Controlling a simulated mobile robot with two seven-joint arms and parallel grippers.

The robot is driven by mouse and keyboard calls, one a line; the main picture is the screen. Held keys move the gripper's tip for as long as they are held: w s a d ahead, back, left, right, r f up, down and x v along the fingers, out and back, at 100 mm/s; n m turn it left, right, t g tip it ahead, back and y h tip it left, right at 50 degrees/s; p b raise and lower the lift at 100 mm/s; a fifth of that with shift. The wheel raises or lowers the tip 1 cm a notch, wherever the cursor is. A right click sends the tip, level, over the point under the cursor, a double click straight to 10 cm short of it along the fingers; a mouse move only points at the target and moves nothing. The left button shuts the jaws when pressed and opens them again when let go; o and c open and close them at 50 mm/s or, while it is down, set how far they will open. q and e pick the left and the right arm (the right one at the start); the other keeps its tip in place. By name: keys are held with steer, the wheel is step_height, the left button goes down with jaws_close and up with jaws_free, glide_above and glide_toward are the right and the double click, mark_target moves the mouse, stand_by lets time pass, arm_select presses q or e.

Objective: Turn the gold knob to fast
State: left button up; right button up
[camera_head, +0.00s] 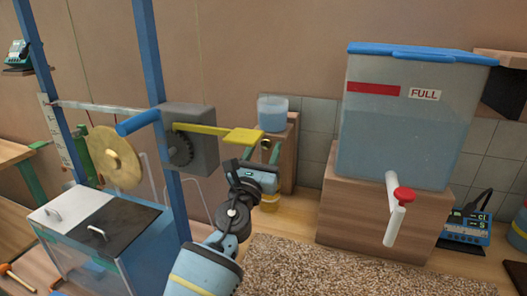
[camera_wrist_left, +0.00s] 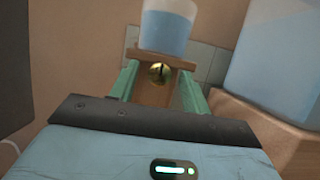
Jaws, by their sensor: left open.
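The gold knob (camera_wrist_left: 159,73) is round, with a dark upright mark on its face. It sits on the front of a wooden stand (camera_wrist_left: 150,93), below a cup of pale blue liquid (camera_wrist_left: 167,30). In the head view the knob (camera_head: 265,146) is small and partly covered by my gripper. My left gripper (camera_head: 262,157) is open, with its green fingers pointing at the stand. In the left wrist view the fingers lie on either side of the knob, apart from it. No fast marking can be read. My right gripper is not in view.
A yellow paddle (camera_head: 243,136) on a grey gear box (camera_head: 192,140) reaches close above my left gripper. A large water tank (camera_head: 400,135) with a red-handled tap stands on a wooden block to the right. A gold disc (camera_head: 113,158) hangs at left. Brown gravel (camera_head: 320,270) lies in front.

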arm_select(q)
steer(key=shift+c, duration=0.5)
steer(key=c, duration=0.9)
steer(key=shift+o, duration=0.2)
steer(key=shift+n, duration=0.3)
steer(key=n+y, duration=0.2)
steer(key=n, duration=0.2)
steer(key=shift+d+n+y, duration=0.1)
steer(key=shift+n+y, duration=1.5)
steer(key=shift+n, duration=1.1)
steer(key=o, duration=1)
steer(key=shift+c, duration=0.2)
